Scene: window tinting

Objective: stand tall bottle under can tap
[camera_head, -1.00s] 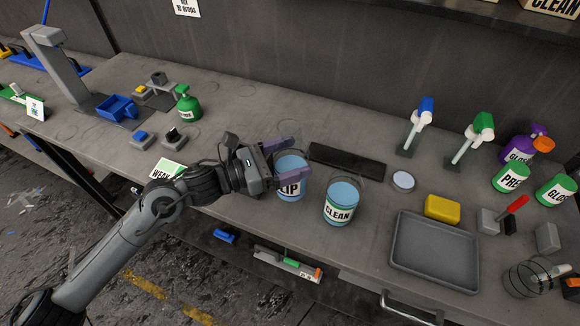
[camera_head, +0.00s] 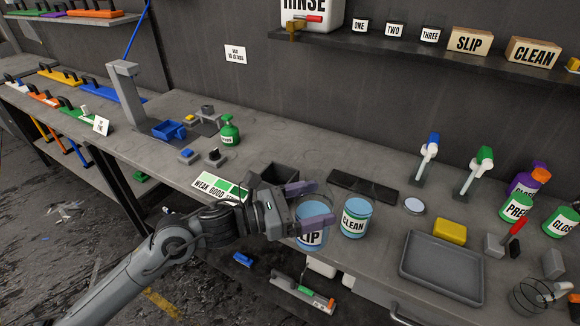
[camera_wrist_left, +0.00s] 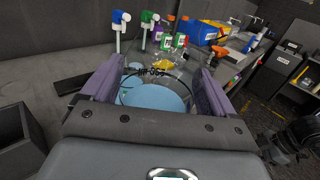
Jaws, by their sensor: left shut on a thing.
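The white RINSE can (camera_head: 313,10) stands on the wall shelf, its top cut off. Its brass tap (camera_head: 294,31) is at the lower left, near the shelf's edge. My left gripper (camera_head: 308,205) is shut on the SLIP bucket (camera_head: 311,238), a clear bucket with blue liquid, near the bench's front edge. Its purple fingers flank the bucket in the left wrist view (camera_wrist_left: 155,95). I cannot tell whether its base touches the bench. I cannot pick out the tall bottle with certainty. A purple bottle (camera_head: 524,184) stands at the far right. My right gripper is not in view.
The CLEAN bucket (camera_head: 355,219) stands just right of the held bucket. A dark open box (camera_head: 272,178) is behind the gripper. A grey tray (camera_head: 440,268), yellow sponge (camera_head: 450,231) and green PRE container (camera_head: 516,206) are to the right.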

